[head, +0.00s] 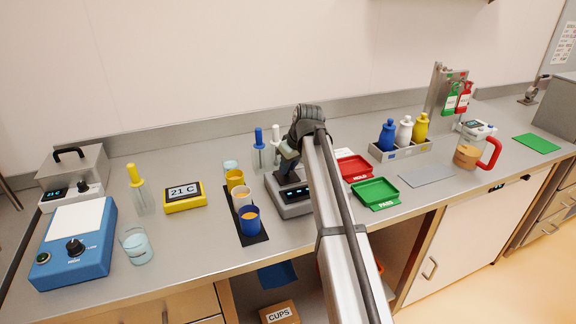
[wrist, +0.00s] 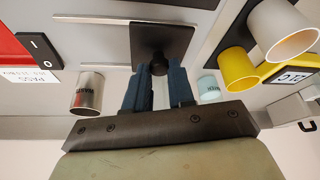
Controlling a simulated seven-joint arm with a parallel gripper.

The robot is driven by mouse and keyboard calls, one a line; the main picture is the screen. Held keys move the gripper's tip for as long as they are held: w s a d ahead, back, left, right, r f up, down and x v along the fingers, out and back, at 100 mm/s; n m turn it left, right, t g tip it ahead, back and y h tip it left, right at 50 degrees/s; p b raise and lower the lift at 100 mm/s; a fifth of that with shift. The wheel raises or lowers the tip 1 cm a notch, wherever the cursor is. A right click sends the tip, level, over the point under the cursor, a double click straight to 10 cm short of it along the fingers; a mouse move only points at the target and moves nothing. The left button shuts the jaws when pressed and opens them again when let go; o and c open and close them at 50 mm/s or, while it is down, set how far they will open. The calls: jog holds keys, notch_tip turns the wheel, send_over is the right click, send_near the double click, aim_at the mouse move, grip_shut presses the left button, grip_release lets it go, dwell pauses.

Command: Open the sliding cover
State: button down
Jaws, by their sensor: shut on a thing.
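In the wrist view, the two dark blue fingers of my gripper (wrist: 159,88) are shut on the narrow end of a black piece with a square plate (wrist: 162,42). I cannot tell for sure whether this piece belongs to the sliding cover. In the head view, my gripper (head: 289,165) is low over a grey device with a lit blue display (head: 291,196). My arm hides much of the device and the held piece there, and no cover can be made out clearly.
Blue, white and yellow cups (head: 249,220) stand on a black mat left of the device. Blue- and white-capped bottles (head: 258,150) stand behind it. A red tray (head: 353,167) and a green tray (head: 376,192) lie to the right. The bench front is mostly clear.

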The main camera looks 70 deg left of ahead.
jog(key=w, duration=0.7)
jog(key=shift+s, duration=0.1)
jog(key=c, duration=0.9)
grip_release()
jog(key=shift+c, duration=0.2)
jog(key=v, duration=1.3)
jog(key=shift+r, duration=0.4)
jog(key=shift+d, duration=0.1)
